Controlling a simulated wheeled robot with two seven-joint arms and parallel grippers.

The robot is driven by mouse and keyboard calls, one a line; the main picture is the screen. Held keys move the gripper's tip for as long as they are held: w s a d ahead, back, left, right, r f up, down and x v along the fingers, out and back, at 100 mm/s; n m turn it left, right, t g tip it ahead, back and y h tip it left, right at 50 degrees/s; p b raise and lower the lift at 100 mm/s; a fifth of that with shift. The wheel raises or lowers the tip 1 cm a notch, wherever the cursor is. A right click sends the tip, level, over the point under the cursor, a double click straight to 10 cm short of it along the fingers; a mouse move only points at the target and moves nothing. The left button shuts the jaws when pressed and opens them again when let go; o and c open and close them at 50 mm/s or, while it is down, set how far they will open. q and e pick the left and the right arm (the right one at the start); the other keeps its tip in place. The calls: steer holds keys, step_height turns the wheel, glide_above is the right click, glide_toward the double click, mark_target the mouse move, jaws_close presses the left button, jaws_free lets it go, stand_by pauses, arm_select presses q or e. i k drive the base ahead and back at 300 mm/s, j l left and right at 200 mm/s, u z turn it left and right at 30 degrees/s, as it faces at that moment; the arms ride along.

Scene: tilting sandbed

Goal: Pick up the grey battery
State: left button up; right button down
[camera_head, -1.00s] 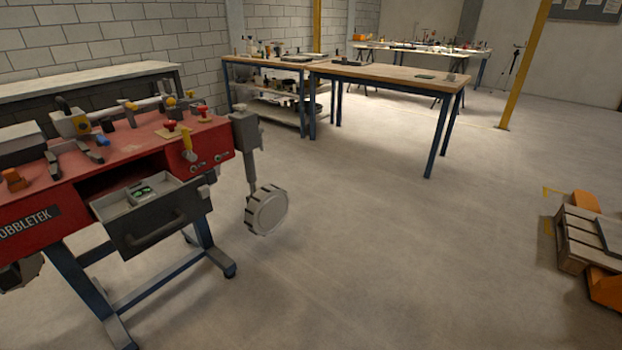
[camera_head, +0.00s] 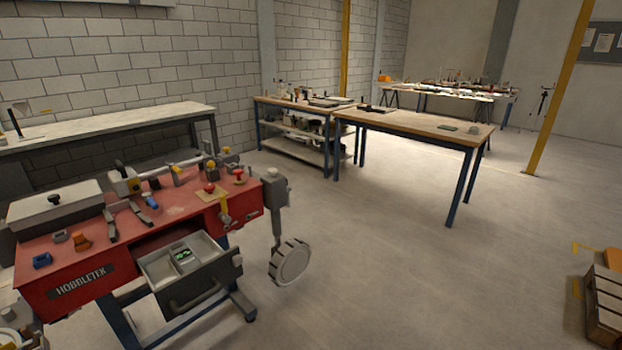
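I cannot make out a grey battery for certain in the head view. A small grey object (camera_head: 475,129) stands near the right end of the wooden-topped table (camera_head: 412,122), too small to identify. The red HOBBLETEK machine (camera_head: 80,282) stands at the lower left with its grey drawer (camera_head: 207,288) pulled open. Small green items (camera_head: 183,254) lie in the drawer's tray, too small to identify. Neither of my grippers is in view.
A shelf bench (camera_head: 292,133) stands left of the table, and a cluttered worktable (camera_head: 455,90) is farther back. A long bench (camera_head: 110,125) lines the left wall. A yellow post (camera_head: 556,100) and wooden pallet (camera_head: 604,315) are at the right. The middle floor is clear.

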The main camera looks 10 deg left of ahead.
mark_target(183, 258)
steer(key=u, duration=1.25)
